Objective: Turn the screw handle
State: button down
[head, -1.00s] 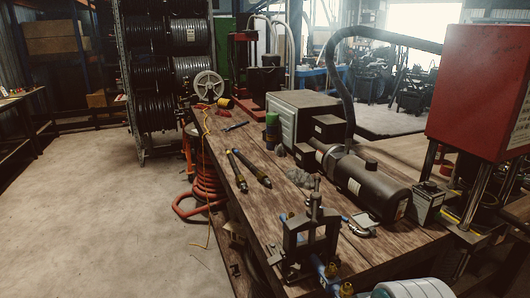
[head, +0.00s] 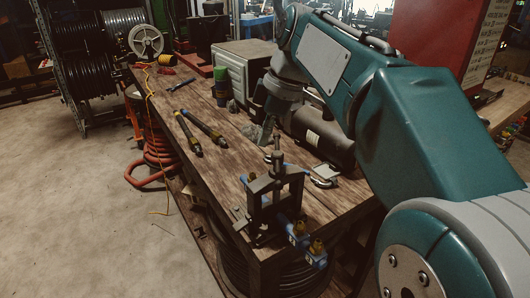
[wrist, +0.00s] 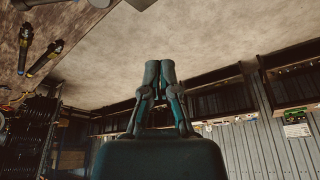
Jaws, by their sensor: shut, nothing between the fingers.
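The dark metal hose crimper (head: 264,208) stands upright at the near end of the wooden bench in the head view. Its screw handle, an upright screw (head: 277,152) with a narrow top, rises from the middle of its frame. I cannot tell the exact gap, but nothing is held. In the wrist view my gripper (wrist: 160,66) shows its two fingertips together and empty. The screw handle is not seen in the wrist view.
The bench (head: 215,165) carries two black rods (head: 199,128), a dark cylindrical motor (head: 322,138) and a grey cabinet (head: 241,62). Blue-and-brass fittings (head: 309,250) sit at the crimper's front. Open floor (head: 90,220) lies left of the bench, with an orange hose (head: 160,152) beside it.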

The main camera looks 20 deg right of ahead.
aim_at(277, 167)
jog(key=s+x, duration=0.1)
jog(key=x, duration=0.8)
jog(key=d, duration=0.3)
jog(key=shift+s+d+r, duration=0.15)
jog(key=shift+d+r, duration=0.1)
jog(key=shift+d, duration=0.1)
